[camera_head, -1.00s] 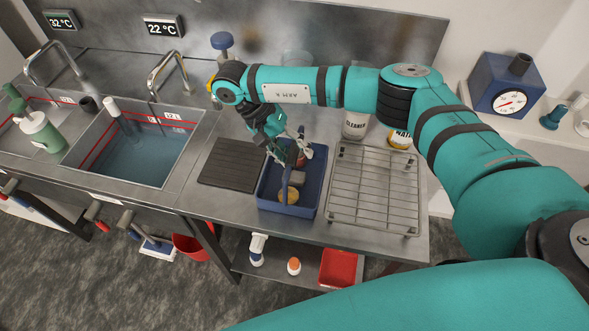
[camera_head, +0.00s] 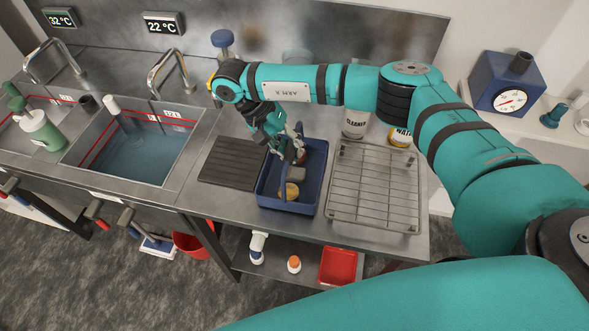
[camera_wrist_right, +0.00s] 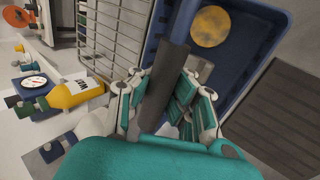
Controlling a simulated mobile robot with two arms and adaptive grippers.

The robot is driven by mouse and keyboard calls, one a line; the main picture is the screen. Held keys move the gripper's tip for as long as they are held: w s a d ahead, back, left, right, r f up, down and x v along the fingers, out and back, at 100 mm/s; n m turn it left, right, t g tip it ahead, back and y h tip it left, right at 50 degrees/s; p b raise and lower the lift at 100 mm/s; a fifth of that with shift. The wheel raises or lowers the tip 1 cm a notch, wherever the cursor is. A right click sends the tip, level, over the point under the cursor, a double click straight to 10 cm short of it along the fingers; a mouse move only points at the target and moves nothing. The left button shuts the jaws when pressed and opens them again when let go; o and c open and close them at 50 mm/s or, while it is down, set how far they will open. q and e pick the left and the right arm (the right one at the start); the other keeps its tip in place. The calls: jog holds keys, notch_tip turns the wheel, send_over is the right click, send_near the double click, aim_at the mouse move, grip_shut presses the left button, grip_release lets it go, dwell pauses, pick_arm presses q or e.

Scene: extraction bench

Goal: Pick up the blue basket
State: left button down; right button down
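The blue basket (camera_head: 291,209) stands upright on the steel bench, between a dark ribbed mat and a wire rack. Its upright handle (camera_head: 283,178) crosses above it. My right gripper (camera_head: 299,146) reaches down over the basket's back part. In the right wrist view, the dark handle (camera_wrist_right: 165,88) runs between the fingers of my right gripper (camera_wrist_right: 166,100), which look closed against both its sides. The basket (camera_wrist_right: 243,50) lies beyond them, holding a round yellow-brown item (camera_wrist_right: 210,26). My left gripper is not in view.
The wire rack (camera_head: 375,190) is close on the basket's right, the dark mat (camera_head: 233,163) on its left. A water-filled sink (camera_head: 135,156) lies further left. Below is a shelf with a red bin (camera_head: 338,267).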

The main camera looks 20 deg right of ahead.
jog(key=shift+r, duration=0.15)
jog(key=shift+r+b, duration=0.6)
jog(key=shift+r, duration=1.05)
jog(key=w+a+r+b, duration=0.1)
jog(key=a+b, duration=0.4)
jog(key=a, duration=1.1)
jog(key=shift+w+r, duration=0.25)
jog(key=shift+w, duration=0.1)
